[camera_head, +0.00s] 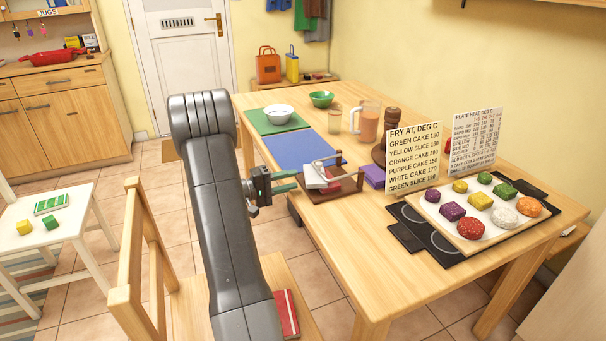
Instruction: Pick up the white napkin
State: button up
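A white folded piece (314,176), which looks like the napkin, lies in a small wooden holder (346,188) near the table's left edge. A pale bar crosses above it, and something red shows beside it. My gripper (288,181) is just left of the holder, at about the table's edge. Its two greenish fingers point right towards the white piece and are spread apart, with nothing seen between them. I cannot tell whether the fingertips touch the holder.
A blue mat (305,150) lies behind the holder, and a purple block (373,176) is to its right. A glass jug (367,122) stands farther back. A hob with a tray of coloured cakes (463,238) fills the right side. A wooden chair (132,250) stands at front left.

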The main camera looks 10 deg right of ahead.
jog(key=shift+w+d+f+b, duration=0.15)
jog(key=shift+d+b, duration=0.2)
jog(key=shift+d, duration=0.85)
jog(key=shift+w+d, duration=0.2)
jog(key=shift+d, duration=0.55)
jog(key=shift+c, duration=0.4)
grip_shut()
jog(key=shift+r, duration=1.45)
jog(key=s+a+r, duration=0.1)
jog(key=a+r, duration=0.1)
jog(key=a, duration=0.5)
jog(key=s+a+r, duration=0.1)
jog(key=a+r, duration=0.2)
jog(key=a, duration=0.3)
jog(key=shift+s+a, duration=0.35)
jog(key=shift+a, duration=0.05)
